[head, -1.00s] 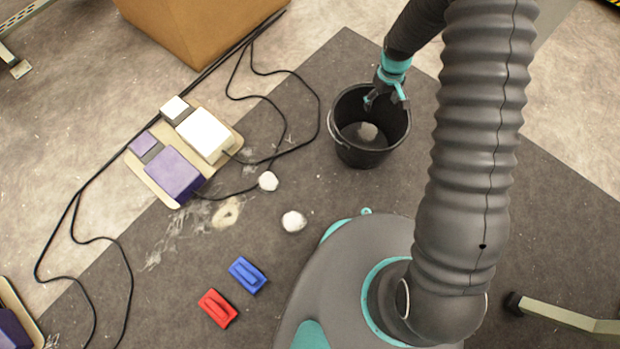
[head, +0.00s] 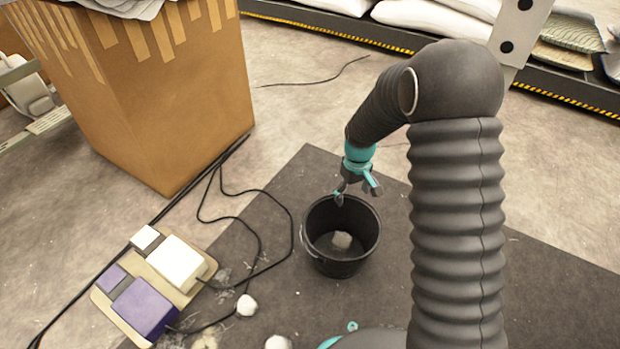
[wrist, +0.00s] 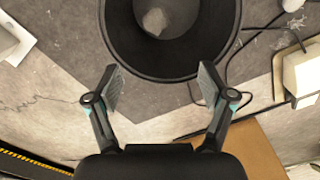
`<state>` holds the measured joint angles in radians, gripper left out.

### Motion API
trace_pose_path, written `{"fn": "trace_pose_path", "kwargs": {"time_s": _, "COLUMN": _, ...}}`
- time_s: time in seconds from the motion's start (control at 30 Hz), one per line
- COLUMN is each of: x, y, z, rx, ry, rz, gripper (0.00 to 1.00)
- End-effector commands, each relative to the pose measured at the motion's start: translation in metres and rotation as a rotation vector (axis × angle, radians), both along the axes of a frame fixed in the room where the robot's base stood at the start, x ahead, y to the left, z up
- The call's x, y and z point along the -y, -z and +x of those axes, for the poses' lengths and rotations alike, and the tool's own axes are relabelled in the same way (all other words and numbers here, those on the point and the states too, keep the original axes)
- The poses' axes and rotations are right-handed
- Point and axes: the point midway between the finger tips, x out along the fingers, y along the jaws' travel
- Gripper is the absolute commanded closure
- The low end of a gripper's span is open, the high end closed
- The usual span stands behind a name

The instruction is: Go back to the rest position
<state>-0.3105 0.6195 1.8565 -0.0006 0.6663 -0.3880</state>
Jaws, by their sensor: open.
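My gripper (head: 356,190) is open and empty just above the far rim of a black bucket (head: 322,266) in the head view. In the wrist view my gripper (wrist: 157,88) shows its two fingers spread wide, with nothing between them. The bucket (wrist: 170,72) is beyond the fingertips there, and its near rim shows. A white fluffy clump (head: 341,241) lies at the bottom of the bucket. It also shows in the wrist view (wrist: 156,20).
A large cardboard box (head: 170,100) stands at the back left. A board with white and purple blocks (head: 142,310) lies on the floor at left, among black cables. White tufts (head: 247,305) lie near the bucket. A rack with white sacks (head: 450,35) runs along the back.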

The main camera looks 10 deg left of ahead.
Motion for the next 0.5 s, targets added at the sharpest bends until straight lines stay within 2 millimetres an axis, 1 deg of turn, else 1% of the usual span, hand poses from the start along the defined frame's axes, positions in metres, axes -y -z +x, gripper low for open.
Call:
{"fn": "trace_pose_path", "kwargs": {"time_s": 0.17, "x": 0.000, "y": 0.000, "z": 0.000, "rx": 0.000, "ry": 0.009, "rz": 0.000, "gripper": 0.18}}
{"fn": "trace_pose_path", "kwargs": {"time_s": 0.27, "x": 0.001, "y": 0.001, "z": -0.004, "rx": -0.017, "ry": 0.053, "rz": -0.006, "gripper": 0.18}}
{"fn": "trace_pose_path", "kwargs": {"time_s": 0.37, "x": 0.010, "y": 0.010, "z": -0.030, "rx": -0.083, "ry": 0.110, "rz": -0.032, "gripper": 0.18}}
{"fn": "trace_pose_path", "kwargs": {"time_s": 0.4, "x": 0.014, "y": 0.008, "z": -0.043, "rx": -0.105, "ry": 0.135, "rz": -0.041, "gripper": 0.18}}
{"fn": "trace_pose_path", "kwargs": {"time_s": 0.5, "x": 0.022, "y": -0.012, "z": -0.062, "rx": -0.118, "ry": 0.184, "rz": -0.050, "gripper": 0.18}}
